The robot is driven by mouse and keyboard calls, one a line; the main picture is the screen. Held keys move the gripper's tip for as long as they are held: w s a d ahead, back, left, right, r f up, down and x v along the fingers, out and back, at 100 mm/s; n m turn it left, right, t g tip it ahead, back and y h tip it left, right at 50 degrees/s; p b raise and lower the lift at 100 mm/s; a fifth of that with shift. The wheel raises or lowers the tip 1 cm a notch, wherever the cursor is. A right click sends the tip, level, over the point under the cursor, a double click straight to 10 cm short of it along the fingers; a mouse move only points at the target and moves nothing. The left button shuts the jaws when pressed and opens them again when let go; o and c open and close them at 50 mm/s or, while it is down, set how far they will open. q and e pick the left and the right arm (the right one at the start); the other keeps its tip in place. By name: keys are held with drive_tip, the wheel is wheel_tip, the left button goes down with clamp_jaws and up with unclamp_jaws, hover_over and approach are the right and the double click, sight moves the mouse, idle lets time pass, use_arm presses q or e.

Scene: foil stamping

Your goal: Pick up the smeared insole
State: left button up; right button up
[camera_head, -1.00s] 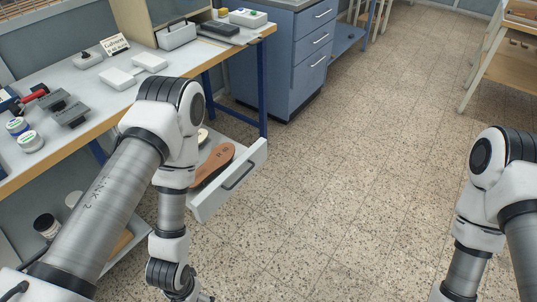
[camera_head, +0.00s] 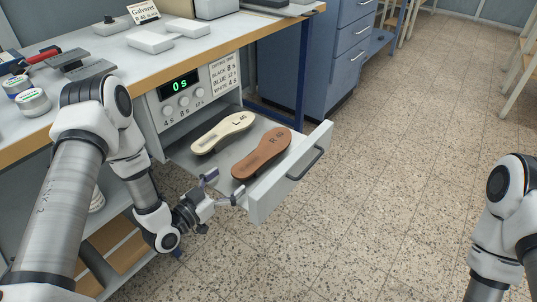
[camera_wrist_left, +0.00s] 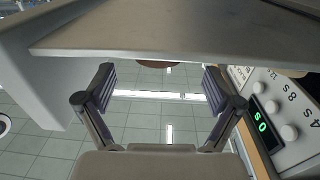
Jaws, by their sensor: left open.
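Two insoles lie side by side in an open drawer (camera_head: 262,202): a cream one marked L (camera_head: 224,132) and a brown one marked R (camera_head: 262,153). Both carry a darker mark on one end; I cannot tell which is smeared. My left gripper (camera_head: 224,185) is open and empty at the drawer's near left edge, close to the brown insole's near end. In the left wrist view my gripper's open fingers (camera_wrist_left: 160,78) face the drawer's grey panel (camera_wrist_left: 170,35), and a sliver of brown (camera_wrist_left: 156,64) shows beyond it. My right gripper is out of view.
The workbench (camera_head: 130,62) above holds white blocks, jars (camera_head: 33,101) and dark stamps. A blue cabinet (camera_head: 330,50) stands behind.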

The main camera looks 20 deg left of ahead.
sight(234, 177)
use_arm(q)
drive_tip(key=b+x, duration=0.1)
drive_tip(key=x, duration=0.4)
drive_tip(key=shift+f, duration=0.15)
drive_tip(key=shift+s, duration=0.1)
drive_tip(key=c, duration=1.3)
